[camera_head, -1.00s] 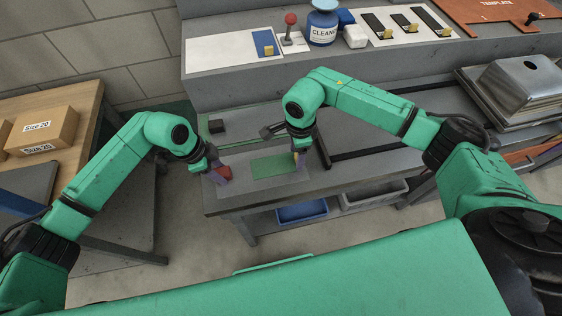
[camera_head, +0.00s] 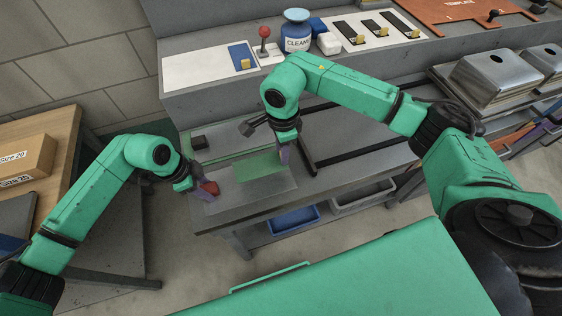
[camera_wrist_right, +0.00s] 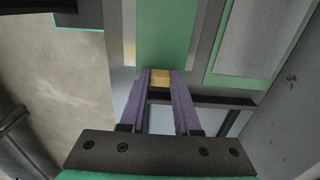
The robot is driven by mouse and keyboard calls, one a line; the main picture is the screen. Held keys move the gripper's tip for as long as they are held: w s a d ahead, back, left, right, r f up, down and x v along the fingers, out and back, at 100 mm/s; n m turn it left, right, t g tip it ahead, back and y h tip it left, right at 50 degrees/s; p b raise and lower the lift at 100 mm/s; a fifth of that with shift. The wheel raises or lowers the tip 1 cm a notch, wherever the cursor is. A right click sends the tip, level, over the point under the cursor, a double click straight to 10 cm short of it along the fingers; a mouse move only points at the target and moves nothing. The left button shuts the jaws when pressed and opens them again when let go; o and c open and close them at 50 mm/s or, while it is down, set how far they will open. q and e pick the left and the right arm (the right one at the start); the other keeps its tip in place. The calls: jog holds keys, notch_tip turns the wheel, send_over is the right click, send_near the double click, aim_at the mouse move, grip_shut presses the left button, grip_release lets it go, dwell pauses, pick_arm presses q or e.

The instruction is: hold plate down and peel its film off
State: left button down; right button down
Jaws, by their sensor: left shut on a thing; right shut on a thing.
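A grey plate (camera_head: 262,198) lies on the bench with a green film (camera_head: 258,166) over its middle. My left gripper (camera_head: 205,188) is shut on a red block (camera_head: 209,188) at the plate's left end; whether the block touches the plate is hard to tell. My right gripper (camera_head: 284,153) is at the film's right end. In the right wrist view, its purple fingers (camera_wrist_right: 160,85) are shut on a yellow tab (camera_wrist_right: 160,77) at the end of the green film (camera_wrist_right: 165,38). The film's right end appears raised from the plate.
A small black block (camera_head: 198,142) sits behind the plate. A black frame (camera_head: 318,165) lies to the right. Blue (camera_head: 295,219) and grey (camera_head: 362,197) bins stand under the bench top.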

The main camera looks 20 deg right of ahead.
pick_arm(q)
jog(key=shift+s+a+f, duration=0.1)
jog(key=shift+s+f, duration=0.05)
jog(key=shift+f, duration=0.15)
pick_arm(e)
jog(key=shift+r, duration=1.9)
notch_tip(320, 180, up, 6)
pick_arm(q)
jog(key=shift+c, duration=1.6)
grip_release()
